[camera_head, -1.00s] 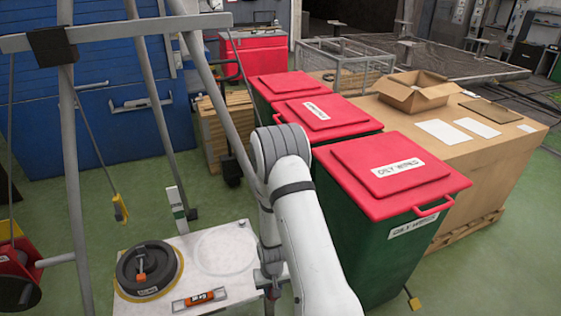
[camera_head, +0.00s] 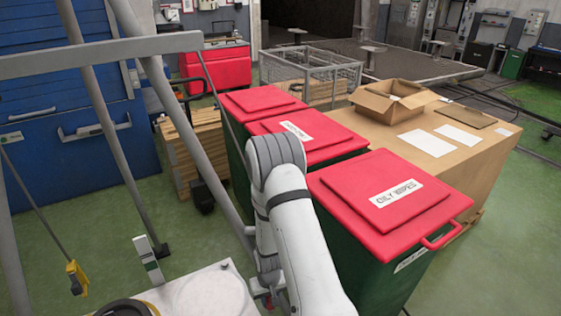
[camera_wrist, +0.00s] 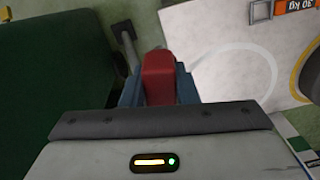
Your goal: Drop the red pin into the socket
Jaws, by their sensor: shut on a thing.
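The red pin (camera_wrist: 158,76) shows in the wrist view, between the two blue-grey fingers of my gripper (camera_wrist: 158,92). My gripper is shut on it. Its lower end is hidden from this camera. In the head view my white arm hides most of the gripper, and only a small bit of red shows beside the arm near the table's right edge. I cannot make out the socket in either view.
A white table (camera_head: 205,292) with a round outline stands left of my arm; the wrist view shows its top (camera_wrist: 215,40) too. Green bins with red lids (camera_head: 390,190) stand close on the right. Grey frame legs (camera_head: 95,130) stand at left.

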